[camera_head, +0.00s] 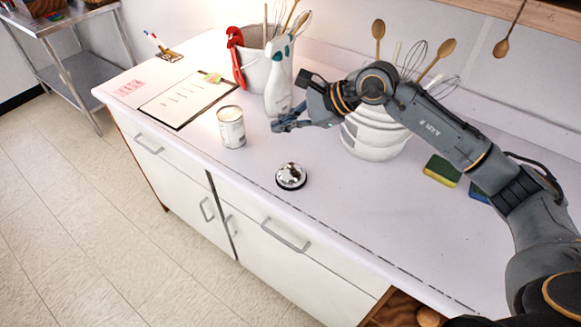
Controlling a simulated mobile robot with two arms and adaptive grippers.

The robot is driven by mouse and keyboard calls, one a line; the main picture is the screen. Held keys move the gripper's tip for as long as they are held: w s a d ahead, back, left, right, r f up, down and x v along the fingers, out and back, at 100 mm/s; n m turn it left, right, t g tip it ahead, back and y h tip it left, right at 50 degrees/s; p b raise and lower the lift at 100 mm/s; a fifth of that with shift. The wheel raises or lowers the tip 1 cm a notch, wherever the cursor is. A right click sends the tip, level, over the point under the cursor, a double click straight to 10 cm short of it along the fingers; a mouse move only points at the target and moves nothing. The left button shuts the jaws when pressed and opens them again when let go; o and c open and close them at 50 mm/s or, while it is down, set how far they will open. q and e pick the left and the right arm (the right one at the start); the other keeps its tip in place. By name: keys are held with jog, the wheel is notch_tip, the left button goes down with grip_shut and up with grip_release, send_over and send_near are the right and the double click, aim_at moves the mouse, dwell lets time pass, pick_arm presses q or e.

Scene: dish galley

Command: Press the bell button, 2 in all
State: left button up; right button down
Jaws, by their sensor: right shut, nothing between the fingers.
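The bell (291,176) is a small shiny silver dome on a dark base. It stands upright on the white counter near its front edge, with its top uncovered. My right arm comes in from the right, and my right gripper (277,125) is shut and empty. In the picture it is above the bell and to the right of the can, apart from the bell. My left gripper is not in view.
A can (231,127) stands left of the bell. Behind are a clipboard (185,103), a spray bottle (278,85), a bucket (254,68) and a white utensil pot (372,138). Sponges (442,171) lie to the right. The counter (345,215) around the bell is clear.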

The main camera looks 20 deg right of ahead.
aim_at(294, 165)
jog(key=d, duration=0.1)
jog(key=d+f+h, duration=0.1)
jog(key=d, duration=0.1)
jog(key=shift+w+f+h, duration=0.25)
jog(key=shift+f+h, duration=0.05)
jog(key=shift+a+f, duration=0.1)
notch_tip(294, 165, down, 8)
jog(key=b, duration=0.4)
jog(key=shift+f+b, duration=0.3)
jog(key=shift+b, duration=0.2)
dwell(0.9)
jog(key=shift+f+b, duration=0.4)
jog(key=shift+b, duration=0.2)
